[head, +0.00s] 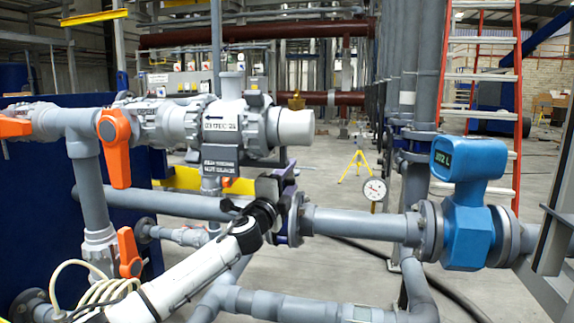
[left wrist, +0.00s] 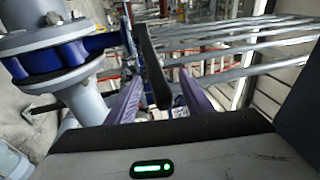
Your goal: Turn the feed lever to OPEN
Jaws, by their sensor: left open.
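My left gripper (head: 289,180) is at the pipe flange (head: 296,216) in the middle of the head view. In the left wrist view its two purple fingers (left wrist: 157,95) are apart. A dark, flat lever bar (left wrist: 148,62) stands in the gap between them, apparently the feed lever. I cannot tell whether a finger touches it. A blue valve body (left wrist: 55,60) between grey flanges is at the left of the wrist view, with a blue arm reaching toward the bar. In the head view my gripper hides most of this valve and lever. My right gripper is not in view.
Orange-handled valves (head: 116,145) stand on grey pipes at the left. A blue flow meter (head: 467,215) sits on the pipe at the right. A dial gauge (head: 375,189) stands above that pipe. A grey pump body (head: 235,125) is just behind my gripper.

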